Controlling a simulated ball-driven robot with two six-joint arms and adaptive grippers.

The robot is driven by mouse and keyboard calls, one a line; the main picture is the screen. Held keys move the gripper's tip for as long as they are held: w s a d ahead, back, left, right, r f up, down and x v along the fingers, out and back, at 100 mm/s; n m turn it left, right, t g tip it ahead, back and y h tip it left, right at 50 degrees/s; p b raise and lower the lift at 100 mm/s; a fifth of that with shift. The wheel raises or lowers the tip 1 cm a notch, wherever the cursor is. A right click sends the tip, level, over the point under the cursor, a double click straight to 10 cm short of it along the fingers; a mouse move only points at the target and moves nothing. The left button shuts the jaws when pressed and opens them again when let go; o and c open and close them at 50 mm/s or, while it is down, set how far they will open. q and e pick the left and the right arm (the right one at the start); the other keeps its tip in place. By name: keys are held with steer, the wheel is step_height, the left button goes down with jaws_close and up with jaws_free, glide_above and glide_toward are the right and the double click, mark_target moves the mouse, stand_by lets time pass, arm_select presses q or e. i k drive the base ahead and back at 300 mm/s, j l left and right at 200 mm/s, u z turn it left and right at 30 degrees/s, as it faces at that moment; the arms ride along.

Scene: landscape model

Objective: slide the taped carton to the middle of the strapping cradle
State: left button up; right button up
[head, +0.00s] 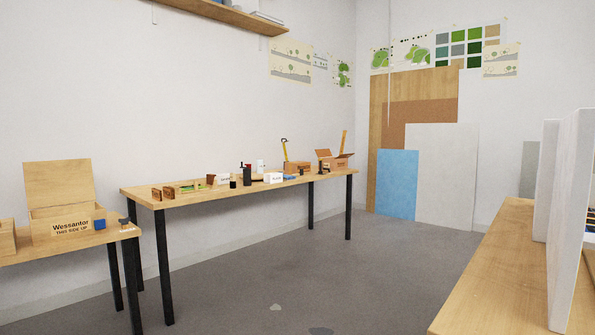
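Neither of my grippers is in view. On the long wooden table (170,198) against the back wall stands a small brown carton (298,167). An open-flapped brown carton (336,162) stands at the table's right end. At this size I cannot tell whether either one is the taped carton. A low wooden piece with upright ends and green inside (187,188) lies at the table's left end. I cannot tell whether it is the strapping cradle.
Small white boxes (274,178) and a black bottle-like item (247,175) crowd the long table. A lidded wooden box (66,221) stands on the left table. A wooden worktop (495,275) with white panels (570,230) is at right. The grey floor (300,275) between is mostly clear.

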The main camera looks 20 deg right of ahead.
mark_target(290, 167)
steer(key=i+j+u, duration=0.15)
steer(key=i, duration=0.45)
steer(key=i+j+u, duration=0.15)
steer(key=i, duration=0.5)
steer(key=i+l+z, duration=0.1)
steer(key=i+z, duration=0.6)
steer(key=i+j+z, duration=0.1)
steer(key=i+z, duration=0.3)
steer(key=i+l+z, duration=0.15)
steer(key=i+z, duration=0.5)
steer(key=i, duration=0.15)
steer(key=i+z, duration=0.35)
steer(key=i+j+u, duration=0.1)
steer(key=i+u, duration=0.2)
steer(key=i, duration=0.35)
steer(key=i+l+u, duration=0.1)
steer(key=i+u, duration=0.2)
steer(key=i, duration=0.35)
steer(key=i+l+u, duration=0.3)
steer(key=i, duration=0.3)
steer(key=i+u, duration=0.1)
steer(key=i, duration=0.45)
steer(key=i+l+u, duration=0.15)
steer(key=i, duration=0.4)
steer(key=i+l+u, duration=0.1)
steer(key=i, duration=0.45)
